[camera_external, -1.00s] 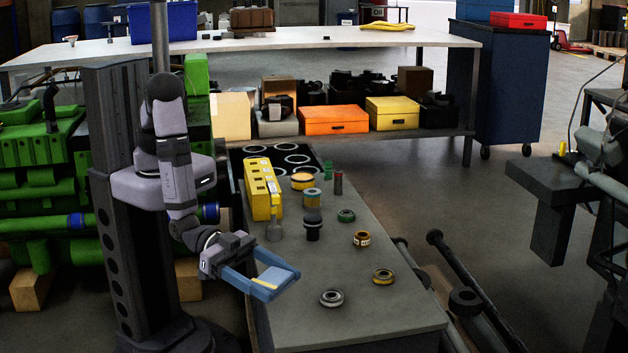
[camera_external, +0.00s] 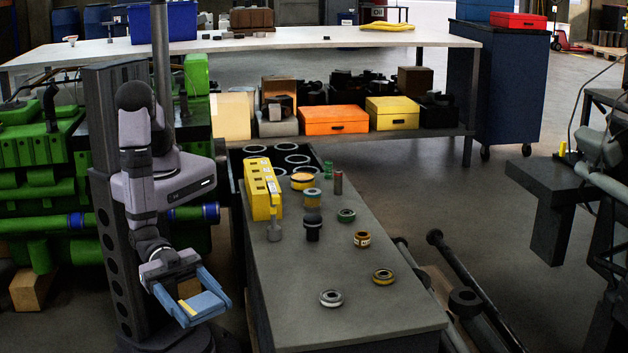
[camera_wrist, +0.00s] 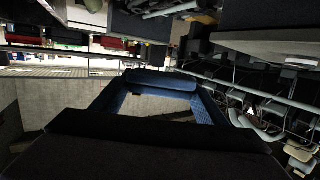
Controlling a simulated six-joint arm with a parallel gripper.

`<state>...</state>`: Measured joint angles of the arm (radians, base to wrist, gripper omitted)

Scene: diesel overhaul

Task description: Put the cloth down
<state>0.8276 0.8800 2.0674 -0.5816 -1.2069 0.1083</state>
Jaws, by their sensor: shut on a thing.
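My gripper (camera_external: 200,309) is at the lower left in the external view, left of the grey bench and clear of its top. Its blue fingers are shut on the folded blue cloth (camera_external: 205,304), which has a yellow strip along one side. The cloth is held roughly flat in the air. In the wrist view the blue cloth (camera_wrist: 160,80) lies across the fingertips at the centre, and much of the frame below is hidden by the dark gripper body.
The grey bench (camera_external: 360,315) has a bare front left area. Several rings, a yellow block (camera_external: 262,190) and small cylinders stand on it. A long white table (camera_external: 290,40) is behind, with a blue bin (camera_external: 162,22) and a yellow cloth (camera_external: 388,26). A green engine (camera_external: 40,150) stands left.

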